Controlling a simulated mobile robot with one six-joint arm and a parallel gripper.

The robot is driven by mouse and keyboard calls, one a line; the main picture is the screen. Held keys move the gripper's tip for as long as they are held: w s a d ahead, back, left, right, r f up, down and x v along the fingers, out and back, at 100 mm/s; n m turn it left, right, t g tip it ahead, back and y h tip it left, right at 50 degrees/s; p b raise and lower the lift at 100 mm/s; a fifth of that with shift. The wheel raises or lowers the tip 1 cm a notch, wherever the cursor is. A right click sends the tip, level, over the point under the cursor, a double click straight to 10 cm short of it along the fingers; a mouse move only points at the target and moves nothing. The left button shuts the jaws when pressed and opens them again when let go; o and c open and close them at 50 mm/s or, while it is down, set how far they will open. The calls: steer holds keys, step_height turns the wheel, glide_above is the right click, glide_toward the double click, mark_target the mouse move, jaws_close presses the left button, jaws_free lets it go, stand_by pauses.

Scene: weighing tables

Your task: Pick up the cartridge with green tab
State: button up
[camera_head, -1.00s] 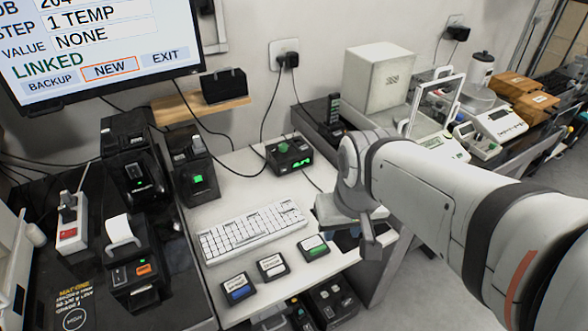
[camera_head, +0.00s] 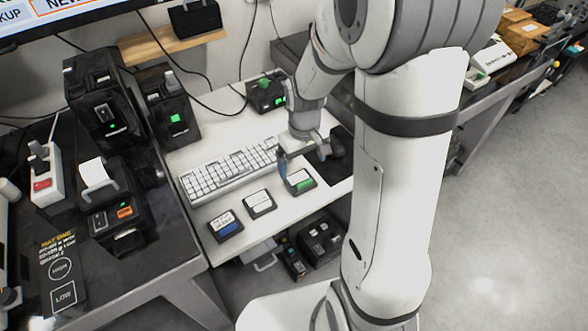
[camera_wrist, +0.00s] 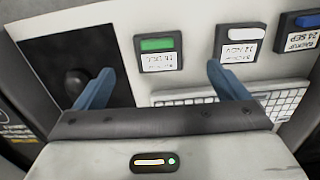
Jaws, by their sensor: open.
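The cartridge with the green tab (camera_head: 300,182) is a small dark block with a white label, lying flat near the front edge of the white table (camera_head: 240,235). In the wrist view the green-tab cartridge (camera_wrist: 158,53) lies ahead of my gripper (camera_wrist: 160,85), between the lines of its two blue fingers. My gripper (camera_head: 304,160) is open and empty, just above and behind this cartridge in the head view. I cannot tell the exact height gap. A white-tab cartridge (camera_head: 261,204) and a blue-tab cartridge (camera_head: 226,226) lie to its left.
A white keyboard (camera_head: 230,170) lies behind the cartridges. A dark mouse (camera_wrist: 77,80) on a black mat (camera_wrist: 85,50) is close to one finger. A black box with a green knob (camera_head: 266,93) stands at the back. Dark devices (camera_head: 105,110) stand at left.

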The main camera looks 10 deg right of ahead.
mark_target(304, 181)
steer(key=f, duration=0.8)
steer(key=shift+s+d+f+b, duration=0.2)
steer(key=shift+f+b, duration=0.05)
steer(key=shift+b, duration=0.05)
steer(key=shift+c, duration=0.5)
steer(key=c, duration=1)
